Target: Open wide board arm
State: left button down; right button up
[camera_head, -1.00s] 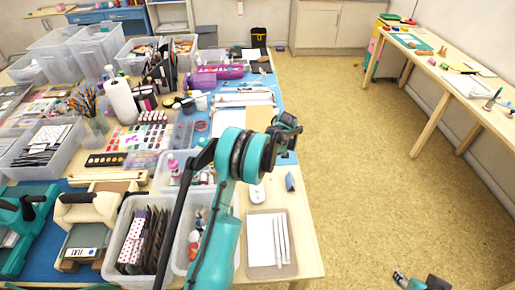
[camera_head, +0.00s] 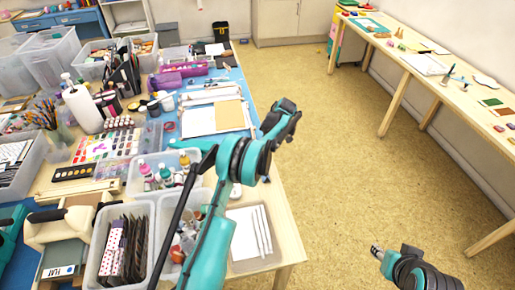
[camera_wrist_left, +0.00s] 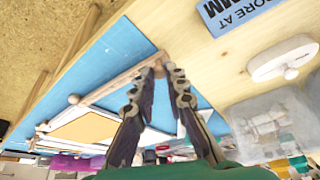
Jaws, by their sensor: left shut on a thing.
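The board (camera_head: 200,122) lies on the blue mat at the table's right side, white with a tan sheet on it. In the left wrist view, a brown wooden bar (camera_wrist_left: 118,80), the board's arm, runs from near a round knob up to my fingertips. My left gripper (camera_wrist_left: 166,68) is shut on the end of this bar; the fingertips hide the contact. In the head view my left gripper (camera_head: 290,112) is at the table's right edge, beside the board, and its fingers are hard to make out. My right gripper (camera_head: 377,251) is low at right over the floor; its jaws are too small to judge.
Near my left arm stand clear bins of bottles (camera_head: 130,185) and a white pad with pens (camera_head: 232,250). A blue label (camera_wrist_left: 238,12) and a white rounded object (camera_wrist_left: 283,58) lie close to the gripper. The floor to the right is open, up to a side table (camera_head: 425,72).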

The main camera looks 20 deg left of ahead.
pick_arm(q)
jog(key=shift+d+f, duration=0.1)
jog(key=c, duration=1.5)
grip_release()
jog(key=v, duration=1.2)
jog(key=shift+w, duration=0.1)
